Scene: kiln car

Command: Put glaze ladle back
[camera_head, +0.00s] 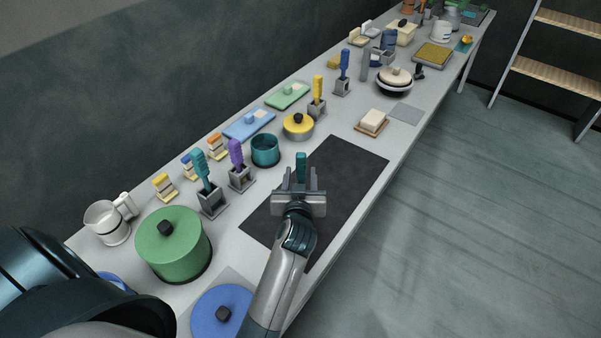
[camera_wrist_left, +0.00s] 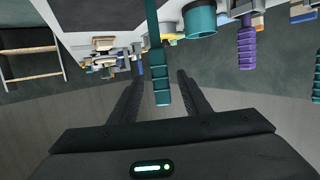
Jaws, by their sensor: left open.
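A teal ribbed handle (camera_head: 301,166), which I take for the glaze ladle, stands about upright over the black mat (camera_head: 345,165). My left gripper (camera_head: 300,180) is open, with one finger on each side of the handle. The wrist view shows this handle (camera_wrist_left: 159,85) between the open fingers (camera_wrist_left: 160,77), with a visible gap on each side. Its lower end is hidden behind my gripper in the head view and runs out of the wrist view. My right gripper is not in view.
Grey holders carry tools with teal (camera_head: 201,168), purple (camera_head: 236,154), yellow (camera_head: 318,87) and blue (camera_head: 344,65) handles. A teal pot (camera_head: 265,150), yellow-lidded pot (camera_head: 298,126), green pot (camera_head: 173,245) and blue lid (camera_head: 205,312) stand nearby. The mat's right part is clear.

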